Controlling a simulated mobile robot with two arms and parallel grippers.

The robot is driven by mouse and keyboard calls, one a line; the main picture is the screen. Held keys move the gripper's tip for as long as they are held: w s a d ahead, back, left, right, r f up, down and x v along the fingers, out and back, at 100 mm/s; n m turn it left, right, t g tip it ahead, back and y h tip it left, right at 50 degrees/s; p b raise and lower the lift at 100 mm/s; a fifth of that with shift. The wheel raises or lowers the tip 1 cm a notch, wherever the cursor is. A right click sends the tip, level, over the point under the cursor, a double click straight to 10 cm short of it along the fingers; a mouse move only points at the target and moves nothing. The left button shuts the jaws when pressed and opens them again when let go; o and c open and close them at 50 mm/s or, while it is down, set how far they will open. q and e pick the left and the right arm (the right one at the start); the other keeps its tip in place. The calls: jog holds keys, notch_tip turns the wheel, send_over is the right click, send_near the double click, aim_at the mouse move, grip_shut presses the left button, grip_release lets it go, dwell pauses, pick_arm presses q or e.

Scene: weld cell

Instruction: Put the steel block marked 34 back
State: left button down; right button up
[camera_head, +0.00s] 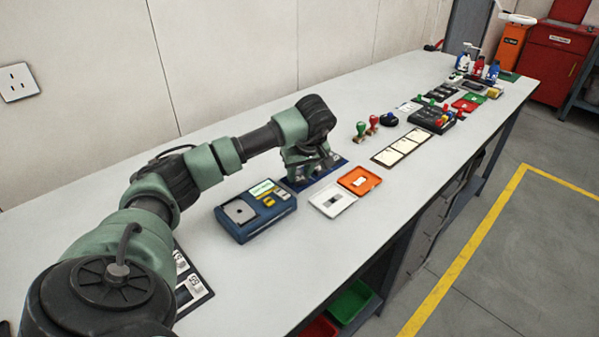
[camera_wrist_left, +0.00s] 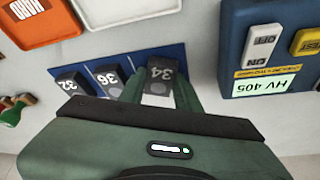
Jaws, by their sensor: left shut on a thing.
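The dark steel block marked 34 (camera_wrist_left: 161,72) is between the two fingers of my left gripper (camera_wrist_left: 160,88) in the left wrist view. It is over the end of the blue mat (camera_wrist_left: 125,59) nearest the blue instrument; whether it touches the mat I cannot tell. Blocks marked 36 (camera_wrist_left: 109,79) and 32 (camera_wrist_left: 72,80) stand beside it on the mat, with white lines between places. In the head view my left gripper (camera_head: 308,174) is low over the blue mat (camera_head: 339,162), and its fingers hide the held block. My right gripper is not in view.
A blue hardness instrument (camera_head: 238,224), reading HV 405, stands close to the left of the mat. An orange tray (camera_head: 360,177) and a white tray (camera_head: 333,206) lie on the front side. Stamps (camera_head: 361,129) stand farther right.

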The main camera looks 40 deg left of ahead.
pick_arm(q)
jog(key=c, duration=1)
grip_release()
jog(key=shift+f, duration=0.1)
jog(key=v, duration=1.2)
jog(key=shift+s, duration=0.1)
